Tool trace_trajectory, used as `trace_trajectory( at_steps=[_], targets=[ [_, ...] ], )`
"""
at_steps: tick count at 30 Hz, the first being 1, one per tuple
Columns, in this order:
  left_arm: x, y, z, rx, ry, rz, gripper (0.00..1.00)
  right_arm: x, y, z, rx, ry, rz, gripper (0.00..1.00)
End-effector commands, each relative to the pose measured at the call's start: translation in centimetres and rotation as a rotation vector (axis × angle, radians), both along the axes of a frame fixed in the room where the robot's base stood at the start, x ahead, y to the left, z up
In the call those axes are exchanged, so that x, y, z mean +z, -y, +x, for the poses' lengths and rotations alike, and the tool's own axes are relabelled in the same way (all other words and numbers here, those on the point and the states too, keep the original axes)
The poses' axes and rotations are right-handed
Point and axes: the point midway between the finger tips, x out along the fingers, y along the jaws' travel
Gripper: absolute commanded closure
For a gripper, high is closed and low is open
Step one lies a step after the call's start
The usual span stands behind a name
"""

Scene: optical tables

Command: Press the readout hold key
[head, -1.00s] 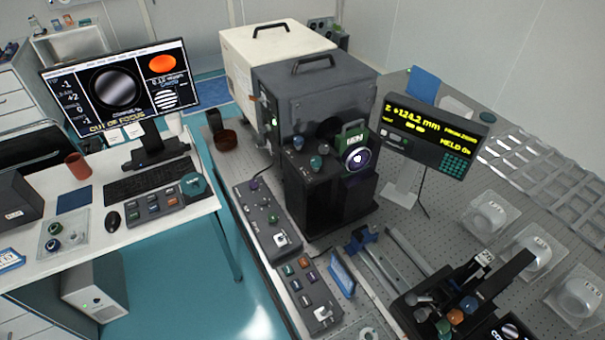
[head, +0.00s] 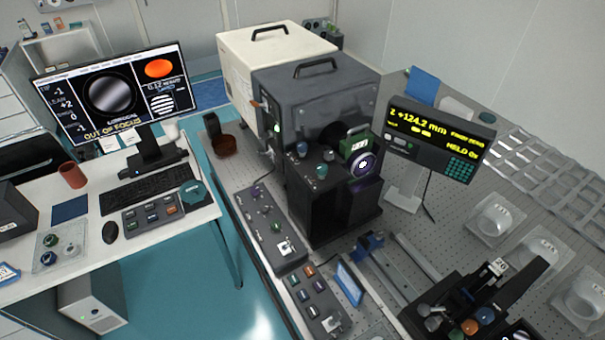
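The readout (head: 440,138) is a dark box on a pale stand on the optical table, right of the dark instrument housing. Its yellow text reads Z +124.2 mm, with a line that looks like HELD 0x. A teal keypad (head: 461,169) sits at its lower right. A small pale key or label (head: 397,140) sits at its lower left; its lettering is too small to read, so I cannot tell which key is hold. Neither of my grippers is in view.
A dark housing (head: 315,105) stands left of the readout. Control boxes (head: 268,228) line the table's front edge. A rail with a black knobbed mount (head: 470,300) lies in front. Clear holders (head: 495,220) stand at right. A monitor (head: 115,95) reads OUT OF FOCUS.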

Motion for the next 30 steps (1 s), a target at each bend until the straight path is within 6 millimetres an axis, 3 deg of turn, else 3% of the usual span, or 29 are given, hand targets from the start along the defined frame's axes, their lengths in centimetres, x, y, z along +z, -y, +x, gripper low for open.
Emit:
trace_trajectory(
  at_steps=[2,27,30],
  targets=[
    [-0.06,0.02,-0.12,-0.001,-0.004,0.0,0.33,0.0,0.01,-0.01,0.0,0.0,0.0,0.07],
    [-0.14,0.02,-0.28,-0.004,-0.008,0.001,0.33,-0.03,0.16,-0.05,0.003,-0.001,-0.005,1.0],
    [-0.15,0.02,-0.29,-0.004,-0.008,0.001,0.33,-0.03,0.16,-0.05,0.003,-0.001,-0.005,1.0]
  ],
)
